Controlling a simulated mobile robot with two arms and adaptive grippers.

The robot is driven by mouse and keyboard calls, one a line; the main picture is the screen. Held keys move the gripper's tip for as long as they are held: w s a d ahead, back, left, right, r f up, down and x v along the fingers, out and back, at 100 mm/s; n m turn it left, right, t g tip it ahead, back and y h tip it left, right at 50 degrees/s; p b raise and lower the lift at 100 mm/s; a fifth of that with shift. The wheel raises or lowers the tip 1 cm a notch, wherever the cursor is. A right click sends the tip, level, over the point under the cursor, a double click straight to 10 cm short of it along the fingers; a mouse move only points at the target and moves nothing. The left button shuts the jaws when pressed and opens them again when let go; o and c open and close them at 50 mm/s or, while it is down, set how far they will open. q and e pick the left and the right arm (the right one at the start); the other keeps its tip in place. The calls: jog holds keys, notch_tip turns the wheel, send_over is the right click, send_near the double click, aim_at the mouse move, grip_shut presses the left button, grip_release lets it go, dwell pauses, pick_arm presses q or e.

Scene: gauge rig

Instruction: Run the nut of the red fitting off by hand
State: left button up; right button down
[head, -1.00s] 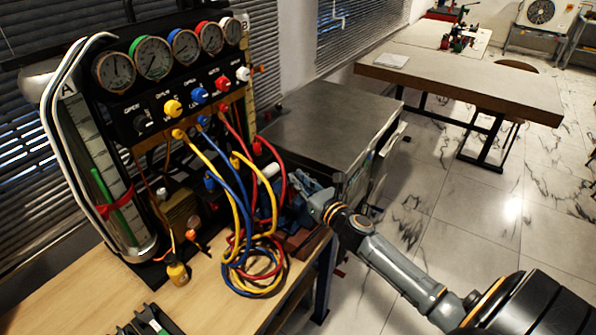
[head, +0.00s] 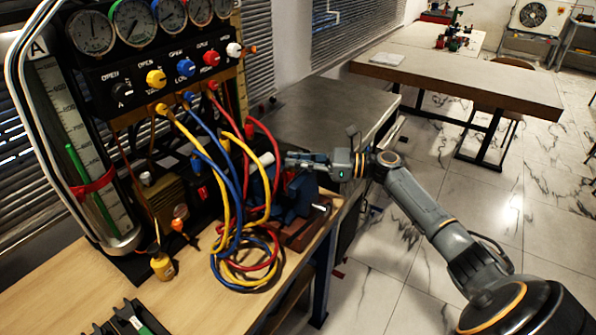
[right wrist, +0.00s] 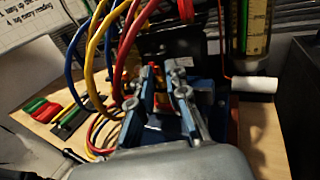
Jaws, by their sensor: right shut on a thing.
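The red fitting, with a brass-coloured nut (right wrist: 157,72), shows small and dark between my fingers in the right wrist view. My right gripper (right wrist: 163,82) is shut on it, with one blue-grey finger on each side. In the head view my right gripper (head: 291,158) reaches in from the right, above the blue vise (head: 299,190) and beside the white cylinder (head: 267,160). The fitting is hidden there by the fingers and hoses. A red hose (head: 268,130) loops down just left of the gripper. My left gripper is not in view.
Yellow, blue and red hoses hang from the gauge panel (head: 133,100) and coil on the wooden bench (head: 190,297), close to the gripper. A small yellow bottle (head: 163,266) stands at the front left. A grey-topped cabinet (head: 325,108) is behind. Floor to the right is open.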

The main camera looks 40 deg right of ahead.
jog(key=shift+n+g+y+b, duration=0.3)
jog(key=shift+b, duration=0.1)
jog(key=c, duration=1.3)
grip_release()
jog(key=shift+w+a, duration=0.15)
jog(key=v, duration=1.2)
